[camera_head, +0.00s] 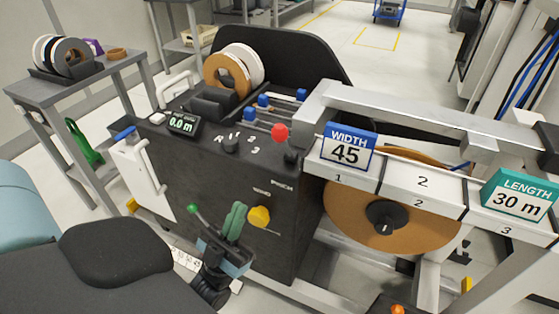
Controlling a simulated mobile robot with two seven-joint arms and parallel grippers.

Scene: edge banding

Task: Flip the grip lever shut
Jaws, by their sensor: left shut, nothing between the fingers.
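The dark machine (165,160) stands in the middle of the head view. Its front carries a green ball-ended lever (194,209) and a yellow knob (259,216); a red ball knob (279,132) stands on top near the right edge. No label tells me which is the grip lever. My left gripper (238,212) is low in front of the machine, its greenish fingers pointing up, shut and empty. It sits between the green lever and the yellow knob in the picture. I cannot tell whether it touches either. My right gripper is out of view.
A rail with blue "WIDTH 45" (347,147) and teal "LENGTH 30 m" (521,196) signs runs to the right, above a large brown roll (350,215). A grey table (60,90) with tape rolls stands at the left. Blue knobs (262,101) sit on the machine top.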

